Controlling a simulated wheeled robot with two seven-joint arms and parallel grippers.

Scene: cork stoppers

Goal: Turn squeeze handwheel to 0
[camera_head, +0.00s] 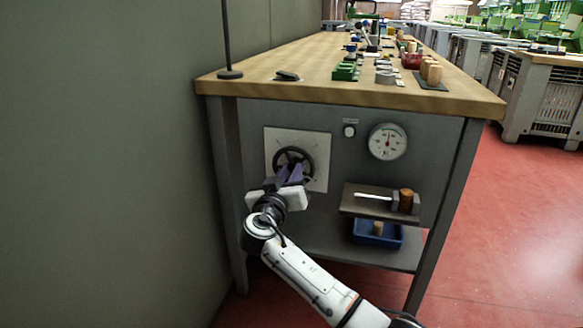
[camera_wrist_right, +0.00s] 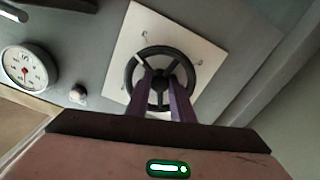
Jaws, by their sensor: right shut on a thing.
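The black squeeze handwheel (camera_head: 293,160) is on a pale square plate (camera_head: 318,150) on the grey front panel under the workbench. It also shows in the right wrist view (camera_wrist_right: 134,70), with a round rim, spokes and a hub. My right gripper (camera_head: 291,173) is at the wheel, its purple fingers reaching the hub area. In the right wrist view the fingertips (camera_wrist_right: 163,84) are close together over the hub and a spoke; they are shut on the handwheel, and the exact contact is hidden. My left gripper is not in view.
A round dial gauge (camera_head: 387,141) with a red needle is right of the plate, beside a small knob (camera_head: 349,131). Below are a shelf (camera_head: 360,205) with a cork and rod, and a blue bin (camera_head: 377,236). A grey wall (camera_head: 110,150) stands close at left.

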